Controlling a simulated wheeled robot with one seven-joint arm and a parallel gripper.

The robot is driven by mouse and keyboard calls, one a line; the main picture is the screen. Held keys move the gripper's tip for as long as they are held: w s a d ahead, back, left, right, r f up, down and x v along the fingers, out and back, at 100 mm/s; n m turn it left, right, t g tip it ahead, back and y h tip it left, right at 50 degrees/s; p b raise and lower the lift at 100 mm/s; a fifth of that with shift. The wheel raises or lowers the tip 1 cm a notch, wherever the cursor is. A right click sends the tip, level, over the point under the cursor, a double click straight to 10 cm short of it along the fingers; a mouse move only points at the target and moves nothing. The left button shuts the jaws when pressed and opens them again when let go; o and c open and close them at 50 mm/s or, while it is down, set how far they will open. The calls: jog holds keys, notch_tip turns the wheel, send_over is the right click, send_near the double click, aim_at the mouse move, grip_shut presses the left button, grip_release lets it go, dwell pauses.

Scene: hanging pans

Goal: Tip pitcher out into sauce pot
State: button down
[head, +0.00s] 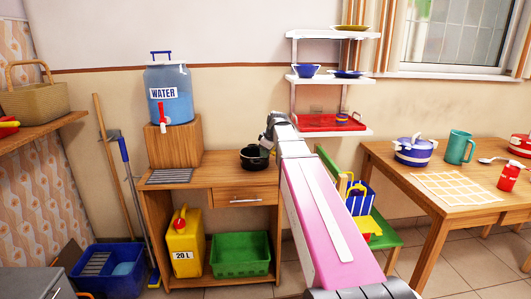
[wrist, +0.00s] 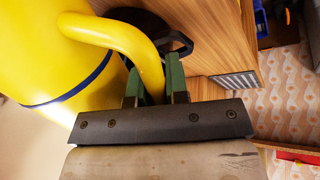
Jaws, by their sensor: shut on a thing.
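My gripper (wrist: 153,88) is shut on the curved yellow handle of the pitcher (wrist: 48,60), as the wrist view shows. The pitcher is yellow with a dark blue band and fills the left of that view; its mouth is out of frame. In the head view my arm hides the pitcher and fingers. The black sauce pot (head: 254,158) stands on the wooden counter, just left of my wrist. In the wrist view the dark pot (wrist: 180,40) shows partly behind the pitcher and its handle. I cannot tell the pitcher's exact tilt or whether anything is flowing.
A blue water dispenser (head: 169,95) stands on a wooden box left of the pot. A dark grate (head: 169,176) lies on the counter's left part. A shelf with a red tray (head: 330,122) hangs behind my arm. A table (head: 420,193) stands at right.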

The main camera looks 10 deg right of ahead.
jog(key=g+h, duration=0.2)
jog(key=h, duration=0.1)
jog(key=shift+w+a+r+n+g+h, duration=0.2)
jog(key=shift+a+n+g+h, duration=0.1)
jog(key=shift+g+h, duration=0.1)
jog(key=shift+w, duration=0.15)
dwell(2.8)
